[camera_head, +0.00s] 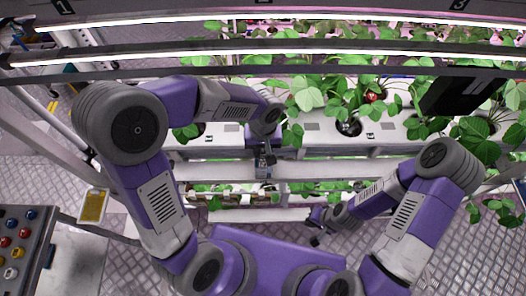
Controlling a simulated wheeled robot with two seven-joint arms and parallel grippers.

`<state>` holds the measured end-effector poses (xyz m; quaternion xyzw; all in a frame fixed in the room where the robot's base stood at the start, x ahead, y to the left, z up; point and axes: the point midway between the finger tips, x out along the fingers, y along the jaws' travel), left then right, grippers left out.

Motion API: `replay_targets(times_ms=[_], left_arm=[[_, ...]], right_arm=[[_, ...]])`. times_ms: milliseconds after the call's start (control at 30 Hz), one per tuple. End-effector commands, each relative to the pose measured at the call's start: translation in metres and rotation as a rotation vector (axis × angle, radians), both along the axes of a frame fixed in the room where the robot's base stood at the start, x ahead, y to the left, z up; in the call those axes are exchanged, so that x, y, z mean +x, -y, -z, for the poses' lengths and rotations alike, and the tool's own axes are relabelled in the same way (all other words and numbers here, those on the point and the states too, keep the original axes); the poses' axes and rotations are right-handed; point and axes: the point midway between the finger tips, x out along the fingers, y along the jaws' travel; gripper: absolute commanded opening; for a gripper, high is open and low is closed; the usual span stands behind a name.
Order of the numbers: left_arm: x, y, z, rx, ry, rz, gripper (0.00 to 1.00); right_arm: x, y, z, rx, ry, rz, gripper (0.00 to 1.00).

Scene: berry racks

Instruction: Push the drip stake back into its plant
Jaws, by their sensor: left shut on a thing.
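My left gripper (262,170) points down in front of the white planting gutter (318,133), near the middle of the view. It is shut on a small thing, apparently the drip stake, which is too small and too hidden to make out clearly. Green berry plants (308,92) grow from dark round holes in the gutter, behind and to the right of this gripper. One dark planting hole (348,128) shows to its right. I cannot tell which plant the stake belongs to. My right gripper (313,227) is lower and to the right, away from the plants, with its fingers apart and seemingly empty.
Bright light bars (300,59) cross above the plants. A dark panel (462,92) hangs at the right over the gutter. Lower white shelves (290,170) lie below. A panel with coloured buttons (22,238) stands at the left. Metal floor shows at the lower right.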

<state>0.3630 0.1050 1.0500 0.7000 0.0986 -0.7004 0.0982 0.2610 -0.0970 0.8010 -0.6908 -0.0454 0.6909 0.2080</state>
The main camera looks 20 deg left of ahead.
Motion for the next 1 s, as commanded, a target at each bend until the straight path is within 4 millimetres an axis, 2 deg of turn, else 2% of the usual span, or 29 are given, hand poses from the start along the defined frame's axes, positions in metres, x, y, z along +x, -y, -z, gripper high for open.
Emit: replay_targets(times_ms=[300, 500, 667, 1000], left_arm=[[0.001, 0.001, -0.06, -0.002, 0.006, 0.0, 0.0], [0.001, 0.0, -0.09, -0.001, 0.002, 0.0, 0.0], [0.002, 0.001, -0.1, 0.002, -0.002, 0.0, 0.0], [0.004, 0.001, -0.096, 0.005, -0.003, -0.001, 0.0]], right_arm=[[0.0, 0.0, -0.009, 0.0, 0.0, 0.0, 0.0], [0.0, 0.0, -0.014, 0.0, 0.0, 0.0, 0.0], [0.0, 0.0, -0.033, 0.0, 0.0, 0.0, 0.0], [0.0, 0.0, -0.098, 0.0, 0.0, 0.0, 0.0]])
